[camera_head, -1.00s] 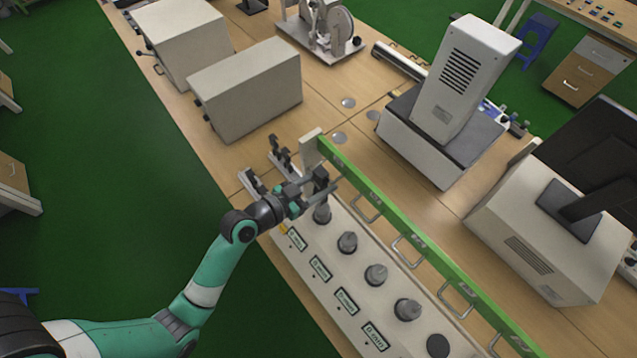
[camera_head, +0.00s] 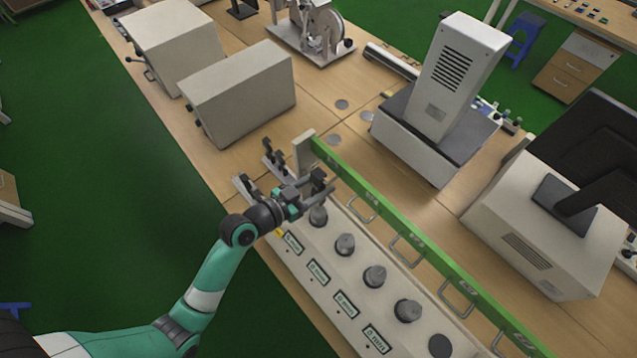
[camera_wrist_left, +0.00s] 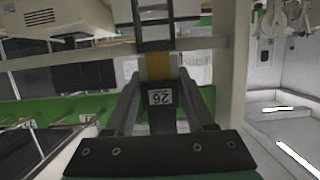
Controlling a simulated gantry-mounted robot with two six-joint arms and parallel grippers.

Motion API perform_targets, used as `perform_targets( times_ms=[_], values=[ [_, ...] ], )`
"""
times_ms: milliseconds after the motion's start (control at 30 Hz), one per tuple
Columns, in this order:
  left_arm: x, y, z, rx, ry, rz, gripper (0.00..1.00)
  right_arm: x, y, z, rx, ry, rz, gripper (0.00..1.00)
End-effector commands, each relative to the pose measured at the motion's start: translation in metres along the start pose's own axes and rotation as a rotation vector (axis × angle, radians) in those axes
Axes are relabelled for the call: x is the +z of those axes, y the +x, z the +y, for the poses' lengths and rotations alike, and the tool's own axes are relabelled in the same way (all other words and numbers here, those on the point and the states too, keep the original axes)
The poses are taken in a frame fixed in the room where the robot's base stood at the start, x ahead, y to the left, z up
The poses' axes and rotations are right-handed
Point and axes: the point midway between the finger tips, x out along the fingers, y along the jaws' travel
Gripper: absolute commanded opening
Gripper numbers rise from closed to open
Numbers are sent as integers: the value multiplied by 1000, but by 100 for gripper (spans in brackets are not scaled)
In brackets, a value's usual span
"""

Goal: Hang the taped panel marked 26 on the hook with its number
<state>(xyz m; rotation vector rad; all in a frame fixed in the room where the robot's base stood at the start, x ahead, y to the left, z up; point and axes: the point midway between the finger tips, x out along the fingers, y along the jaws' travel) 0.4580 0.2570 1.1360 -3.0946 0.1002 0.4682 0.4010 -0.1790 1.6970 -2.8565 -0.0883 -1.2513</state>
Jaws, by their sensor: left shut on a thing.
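My left gripper (camera_head: 322,186) is at the far left end of the green rail (camera_head: 400,228), just above the grey weight nearest that end. It is shut on the panel marked 26 (camera_wrist_left: 160,99), a small dark piece. In the left wrist view its white label appears upside down between the fingers, with a yellow strip (camera_wrist_left: 157,66) beyond it. In the head view the panel is too small to tell from the fingers. Several wire hooks (camera_head: 407,250) stick out from the rail's front; the numbers above them are too small to read. My right gripper is not in view.
A long pale unit (camera_head: 300,262) with several grey weights (camera_head: 374,276) and small displays stands below the rail. Grey boxes (camera_head: 238,95) stand on the bench at upper left. A tall instrument (camera_head: 455,80) and a monitor stand behind the rail.

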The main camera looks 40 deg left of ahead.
Motion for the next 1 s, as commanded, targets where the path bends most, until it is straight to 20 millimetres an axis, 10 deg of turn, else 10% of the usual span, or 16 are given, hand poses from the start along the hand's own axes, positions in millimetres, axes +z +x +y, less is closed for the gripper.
perform_targets(
  times_ms=[700, 733, 900, 1000],
  values=[
    [4, 2, 0, 0, 0, 1, 0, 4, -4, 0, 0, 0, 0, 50],
    [4, 2, 0, 0, 0, 1, 58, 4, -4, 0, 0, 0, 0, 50],
    [5, 2, 0, 0, 0, 1, 88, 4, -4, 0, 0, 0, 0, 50],
    [5, 2, 0, 0, 0, 1, 89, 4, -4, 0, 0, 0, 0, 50]
  ],
)
